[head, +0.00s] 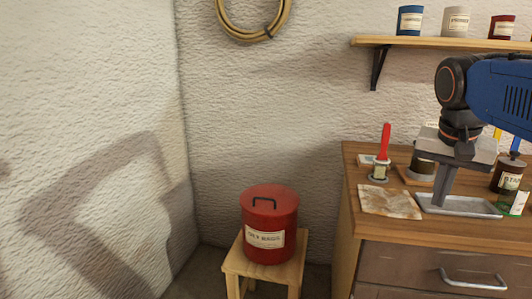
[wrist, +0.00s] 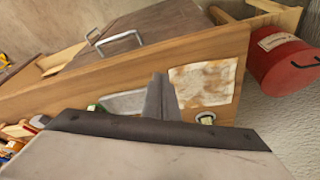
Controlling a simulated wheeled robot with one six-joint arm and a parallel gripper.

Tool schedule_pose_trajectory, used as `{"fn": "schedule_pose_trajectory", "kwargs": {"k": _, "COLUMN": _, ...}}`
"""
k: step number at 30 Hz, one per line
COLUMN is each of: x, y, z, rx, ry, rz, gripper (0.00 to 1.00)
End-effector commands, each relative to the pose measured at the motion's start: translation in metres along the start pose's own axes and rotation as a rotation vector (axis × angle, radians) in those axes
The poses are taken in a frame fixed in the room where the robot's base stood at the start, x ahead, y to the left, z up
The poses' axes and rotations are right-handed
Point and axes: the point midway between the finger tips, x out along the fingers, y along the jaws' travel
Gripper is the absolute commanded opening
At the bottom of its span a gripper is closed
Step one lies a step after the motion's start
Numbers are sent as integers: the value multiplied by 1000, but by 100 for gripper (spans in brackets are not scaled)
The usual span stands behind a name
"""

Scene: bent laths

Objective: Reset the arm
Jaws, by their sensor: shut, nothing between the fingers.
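My gripper (head: 442,203) hangs from the blue arm over the workbench at the right of the head view. Its fingers point down and are shut together with nothing between them. In the head view they overlap the grey metal tray (head: 480,210); I cannot tell how high above it they are. In the wrist view the closed fingers (wrist: 159,80) stand at the middle, with the tray (wrist: 121,103) partly hidden behind them and the stained cloth (wrist: 203,84) to their right.
The wooden workbench (head: 350,208) holds a red-handled brush (head: 385,143) in a small jar, the stained cloth (head: 390,202) and a dark labelled jar (head: 509,174). A red can (head: 270,222) stands on a wooden stool (head: 237,263). A shelf (head: 440,43) carries tins above.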

Motion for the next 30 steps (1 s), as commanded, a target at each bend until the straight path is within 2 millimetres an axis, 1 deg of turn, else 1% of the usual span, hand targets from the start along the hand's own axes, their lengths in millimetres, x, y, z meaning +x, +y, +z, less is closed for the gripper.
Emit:
{"fn": "schedule_pose_trajectory", "kwargs": {"k": 1, "x": 13, "y": 0, "z": 23, "rx": -67, "ry": 3, "rz": -25, "gripper": 0}}
{"fn": "schedule_pose_trajectory", "kwargs": {"k": 5, "x": 47, "y": -2, "z": 73, "rx": -239, "ry": 20, "rz": -91, "gripper": 0}}
{"fn": "schedule_pose_trajectory", "kwargs": {"k": 6, "x": 58, "y": -2, "z": 89, "rx": -292, "ry": 26, "rz": -109, "gripper": 0}}
{"fn": "schedule_pose_trajectory", "kwargs": {"k": 9, "x": 86, "y": -1, "z": 126, "rx": -415, "ry": 45, "rz": -155, "gripper": 0}}
{"fn": "schedule_pose_trajectory", "kwargs": {"k": 12, "x": 111, "y": 1, "z": 158, "rx": -517, "ry": 64, "rz": -193, "gripper": 0}}
{"fn": "schedule_pose_trajectory", "kwargs": {"k": 15, "x": 130, "y": 4, "z": 181, "rx": -592, "ry": 80, "rz": -219, "gripper": 0}}
{"fn": "schedule_pose_trajectory", "kwargs": {"k": 18, "x": 142, "y": 5, "z": 195, "rx": -637, "ry": 91, "rz": -234, "gripper": 0}}
{"fn": "schedule_pose_trajectory", "kwargs": {"k": 21, "x": 147, "y": 6, "z": 200, "rx": -656, "ry": 96, "rz": -241, "gripper": 0}}
{"fn": "schedule_pose_trajectory", "kwargs": {"k": 30, "x": 147, "y": 6, "z": 200, "rx": -656, "ry": 96, "rz": -241, "gripper": 0}}
